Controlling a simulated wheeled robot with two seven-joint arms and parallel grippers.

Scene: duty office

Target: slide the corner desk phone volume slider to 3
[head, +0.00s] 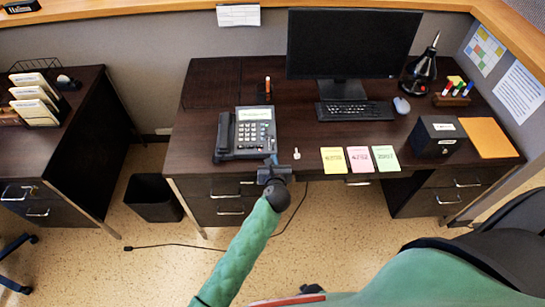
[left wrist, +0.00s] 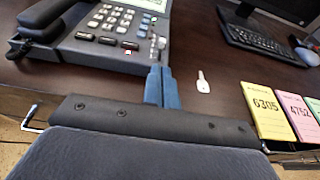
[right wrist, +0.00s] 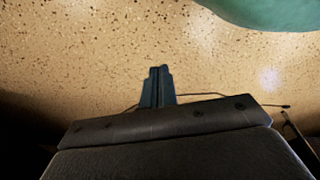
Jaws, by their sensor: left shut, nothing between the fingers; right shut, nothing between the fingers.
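The dark desk phone (head: 258,150) sits at the left of the main desk, its handset on its left side. In the left wrist view the phone (left wrist: 105,50) shows its keys and small controls along its right edge. The volume slider's setting is too small to read. My left gripper (head: 270,161) is shut and empty at the phone's front right corner. Its fingertips (left wrist: 160,70) appear close to that edge; I cannot tell whether they touch. My right gripper (right wrist: 157,70) is shut and empty, with the speckled floor behind it.
A small white key-like piece (head: 297,153) lies right of the phone. Beyond it are yellow (head: 333,161), pink and green cards. The keyboard (head: 355,111), monitor (head: 350,45) and black box (head: 437,137) stand farther back or right. A black bin (head: 153,198) stands on the floor.

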